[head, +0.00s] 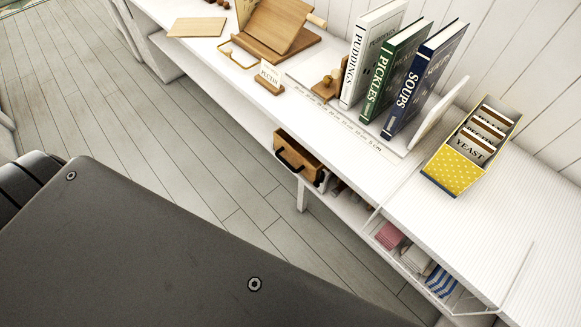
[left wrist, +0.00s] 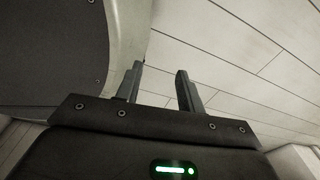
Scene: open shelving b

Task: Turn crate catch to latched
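No crate catch can be made out clearly in either view. A wooden box or drawer (head: 298,155) with a dark handle juts out under the white shelf in the head view; I cannot tell whether it is the crate or bears a catch. In the left wrist view my left gripper (left wrist: 158,72) has its two fingers apart with nothing between them, over the plank floor. My left gripper does not show in the head view. My right gripper is in neither view.
The white shelf top (head: 240,95) holds books (head: 405,80), a yellow dotted card box (head: 458,165) and a wooden stand (head: 272,30). Folded cloths (head: 415,258) lie on a lower level at right. Bare plank floor (head: 175,130) lies left of the shelving.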

